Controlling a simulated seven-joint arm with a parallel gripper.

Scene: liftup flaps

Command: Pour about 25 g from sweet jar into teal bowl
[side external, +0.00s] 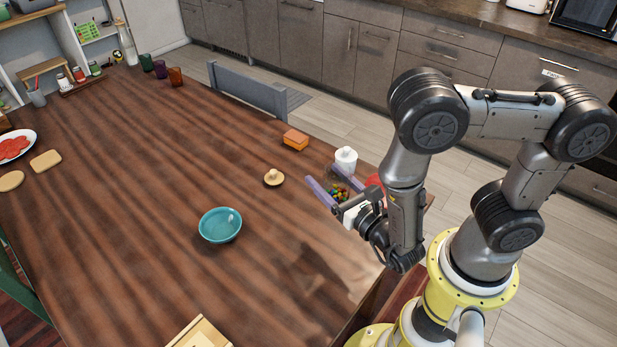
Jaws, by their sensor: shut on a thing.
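The sweet jar (338,193) shows as a clear vessel with many-coloured sweets, at the right part of the table. My gripper (332,183) is shut on it, with one purple finger on each side. The jar's walls are hard to make out, and I cannot tell whether it touches the table. The teal bowl (220,226) stands on the table to the left of and nearer than the jar. A small pale spot shows inside its right wall; I cannot tell what it is.
A round wooden lid-like piece (273,178) lies between bowl and jar. An orange sponge-like block (296,139) and a white lidded pot (346,159) stand behind. A red thing (375,181) is partly hidden by my arm. The wooden table (130,190) is clear around the bowl.

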